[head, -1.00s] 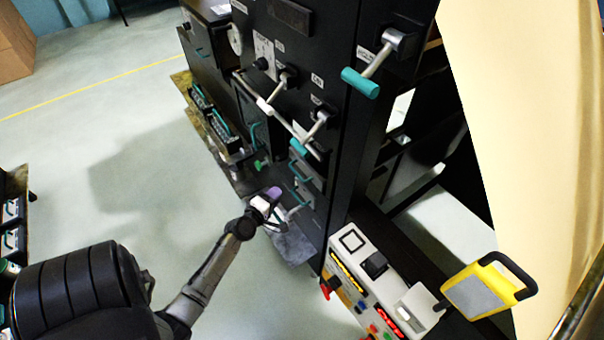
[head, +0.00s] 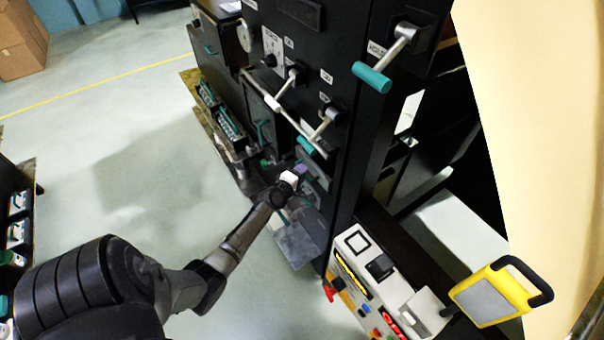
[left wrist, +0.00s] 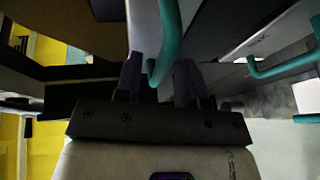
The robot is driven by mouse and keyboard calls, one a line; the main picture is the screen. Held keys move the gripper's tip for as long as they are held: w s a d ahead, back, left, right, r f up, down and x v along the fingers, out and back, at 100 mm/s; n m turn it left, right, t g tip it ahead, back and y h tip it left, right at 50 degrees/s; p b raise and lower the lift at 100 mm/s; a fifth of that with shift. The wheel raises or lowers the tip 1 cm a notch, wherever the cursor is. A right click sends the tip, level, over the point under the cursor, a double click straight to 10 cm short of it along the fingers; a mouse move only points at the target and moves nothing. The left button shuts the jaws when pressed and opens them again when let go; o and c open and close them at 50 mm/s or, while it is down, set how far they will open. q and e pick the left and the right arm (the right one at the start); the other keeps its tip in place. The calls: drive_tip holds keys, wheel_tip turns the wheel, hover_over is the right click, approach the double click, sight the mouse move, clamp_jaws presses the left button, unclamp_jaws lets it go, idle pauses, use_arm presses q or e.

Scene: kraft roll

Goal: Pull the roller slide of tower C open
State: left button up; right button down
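The black tower (head: 345,150) stands right of centre in the head view. Low on its face are slide fronts with teal handles; I cannot read which is marked C. My left gripper (head: 300,171) reaches the upper of these slides, and its purple fingertips are at the front. In the left wrist view a teal handle (left wrist: 168,42) runs between the two fingers of the left gripper (left wrist: 158,82). The fingers stand apart with a gap beside the handle, so they look open around it. The right gripper is not in view.
Crank levers with teal grips (head: 372,77) stick out above my arm. A grey plate (head: 297,245) juts out low below the gripper. A control panel (head: 375,285) with a yellow-framed device (head: 500,292) is at right.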

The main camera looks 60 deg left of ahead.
use_arm(q)
drive_tip(key=shift+w+a+f, duration=0.1)
drive_tip(key=shift+w+a, duration=0.1)
drive_tip(key=shift+w, duration=0.25)
clamp_jaws()
idle(0.4)
